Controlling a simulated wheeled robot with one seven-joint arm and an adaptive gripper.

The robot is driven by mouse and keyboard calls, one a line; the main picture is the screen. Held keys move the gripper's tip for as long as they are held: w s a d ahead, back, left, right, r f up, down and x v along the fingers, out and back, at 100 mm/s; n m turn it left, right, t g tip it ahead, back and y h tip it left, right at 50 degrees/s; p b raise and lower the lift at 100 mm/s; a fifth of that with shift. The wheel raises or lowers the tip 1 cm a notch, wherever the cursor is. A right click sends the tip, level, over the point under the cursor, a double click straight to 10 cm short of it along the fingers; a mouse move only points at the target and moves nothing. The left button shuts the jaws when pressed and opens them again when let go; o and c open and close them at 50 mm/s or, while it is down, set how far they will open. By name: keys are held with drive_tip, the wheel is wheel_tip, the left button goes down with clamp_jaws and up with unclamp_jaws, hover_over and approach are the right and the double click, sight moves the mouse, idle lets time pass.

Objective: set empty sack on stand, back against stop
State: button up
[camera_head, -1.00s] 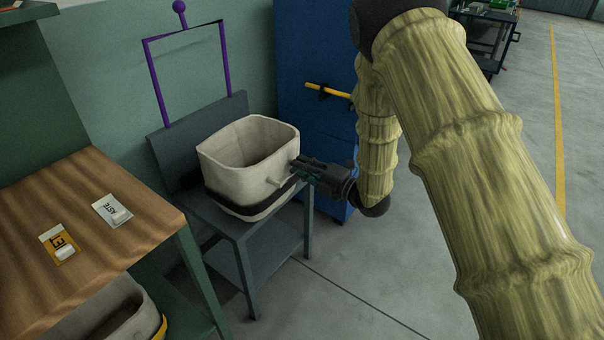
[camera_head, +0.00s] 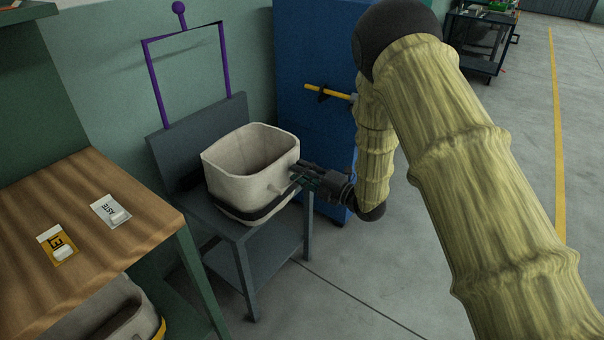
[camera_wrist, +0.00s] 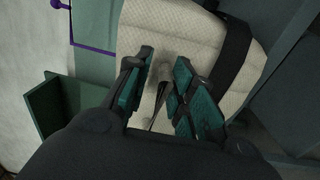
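The empty sack (camera_head: 240,182) is cream with an open top and a dark band round its lower part. It sits on the grey stand (camera_head: 276,243), slightly tilted, its base near the stand's front edge. The upright back plate (camera_head: 200,122), which looks like the stop, is behind it; contact there is hidden. My gripper (camera_head: 301,174) is at the sack's right side, close to its wall. In the wrist view my gripper (camera_wrist: 163,78) has its two teal-padded fingers apart, with a small stub of the sack (camera_wrist: 164,84) between their tips.
A purple frame (camera_head: 153,85) rises behind the stand. A blue cabinet (camera_head: 300,60) with a yellow handle (camera_head: 325,91) stands behind right. A wooden table (camera_head: 90,230) with two labelled cards is at left, another sack (camera_head: 110,315) below it.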

drive_tip(key=shift+f, duration=0.2)
drive_tip(key=shift+r, duration=0.1)
drive_tip(key=v, duration=1.2)
drive_tip(key=shift+p, duration=0.3)
